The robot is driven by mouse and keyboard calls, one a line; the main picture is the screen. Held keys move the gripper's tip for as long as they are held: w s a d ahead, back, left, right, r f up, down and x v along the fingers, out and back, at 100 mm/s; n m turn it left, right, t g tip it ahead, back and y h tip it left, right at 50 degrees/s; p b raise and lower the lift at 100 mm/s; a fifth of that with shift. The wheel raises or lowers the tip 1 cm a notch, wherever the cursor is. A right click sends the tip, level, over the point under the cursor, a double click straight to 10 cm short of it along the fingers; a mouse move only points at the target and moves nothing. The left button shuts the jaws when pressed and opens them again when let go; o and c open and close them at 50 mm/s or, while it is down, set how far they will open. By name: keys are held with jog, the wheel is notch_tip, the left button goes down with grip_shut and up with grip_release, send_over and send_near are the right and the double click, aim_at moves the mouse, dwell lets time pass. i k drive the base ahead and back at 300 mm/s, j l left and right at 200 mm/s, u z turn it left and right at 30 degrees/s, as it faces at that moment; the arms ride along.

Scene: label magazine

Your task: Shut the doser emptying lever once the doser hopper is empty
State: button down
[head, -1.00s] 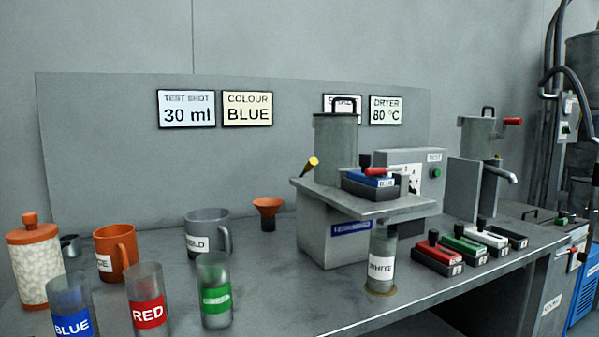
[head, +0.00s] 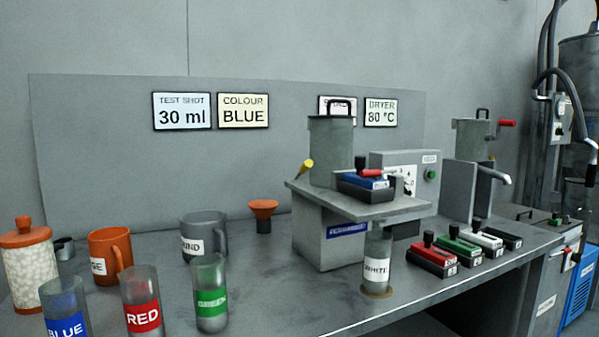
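The doser (head: 322,238) stands mid-bench, a grey box with a platform on top. Its grey cylindrical hopper (head: 331,152) is lidded, with a black handle; I cannot see inside. A lever with a yellow end (head: 305,168) sticks out tilted up at the hopper's left. A red-handled part (head: 373,173) shows at the right, above a blue block (head: 365,186) on the platform. I cannot tell which is the emptying lever. A clear cup labelled WHITE (head: 376,268) stands under the platform's overhang. My gripper is not in view.
Jars labelled BLUE (head: 67,328), RED (head: 142,318) and green (head: 211,301) stand at the front left. An orange mug (head: 108,248), a grey mug (head: 205,230) and an orange funnel (head: 263,209) stand behind. Several coloured blocks (head: 434,258) line the right.

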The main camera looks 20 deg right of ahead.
aim_at(308, 163)
jog(key=k+l+u, duration=0.1)
jog(key=l+u, duration=0.25)
jog(key=k+l+u, duration=0.1)
jog(key=u, duration=0.25)
jog(key=k+l+u, duration=0.15)
jog(key=l+u, duration=0.2)
